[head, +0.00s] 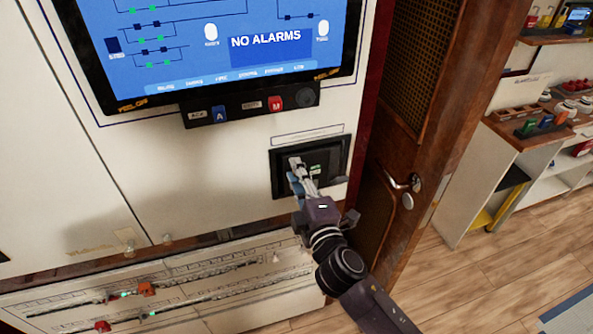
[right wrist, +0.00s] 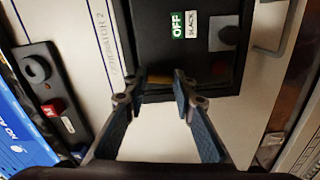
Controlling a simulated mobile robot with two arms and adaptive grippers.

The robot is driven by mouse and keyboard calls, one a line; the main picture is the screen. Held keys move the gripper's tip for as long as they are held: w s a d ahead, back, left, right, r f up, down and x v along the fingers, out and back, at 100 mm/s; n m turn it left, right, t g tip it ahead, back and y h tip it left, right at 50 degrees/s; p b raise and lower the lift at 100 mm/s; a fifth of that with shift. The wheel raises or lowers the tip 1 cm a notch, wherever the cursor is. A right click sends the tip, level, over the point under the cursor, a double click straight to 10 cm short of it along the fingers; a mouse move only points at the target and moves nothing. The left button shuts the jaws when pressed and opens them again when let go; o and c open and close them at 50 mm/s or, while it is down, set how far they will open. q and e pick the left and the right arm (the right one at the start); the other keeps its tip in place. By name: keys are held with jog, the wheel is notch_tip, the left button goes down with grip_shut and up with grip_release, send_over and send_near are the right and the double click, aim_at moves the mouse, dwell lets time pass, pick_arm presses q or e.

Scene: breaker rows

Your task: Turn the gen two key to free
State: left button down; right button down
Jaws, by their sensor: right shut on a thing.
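The black key panel (head: 338,158) is on the white cabinet front, left of the wooden door. It also shows in the right wrist view (right wrist: 150,40), with "GENERATOR 2" lettering beside it and a green "OFF" label (right wrist: 178,25) next to a "BLACK" label. My right gripper (head: 297,172) reaches up to the left part of this panel. In the right wrist view its fingertips (right wrist: 160,82) are at the panel's edge, shut on the gen two key, which is mostly hidden there. I cannot read which way the key points. My left gripper is not in view.
A screen (head: 215,45) reading "NO ALARMS" is above left, over a strip with blue A and red M switches (head: 275,103). The wooden door (head: 415,120) with a metal handle (head: 405,183) stands close right. Breaker rows (head: 160,290) lie below left.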

jog(key=shift+f+n, duration=0.1)
jog(key=shift+n, duration=0.7)
jog(key=c, duration=1.6)
grip_release()
jog(key=v, duration=1.2)
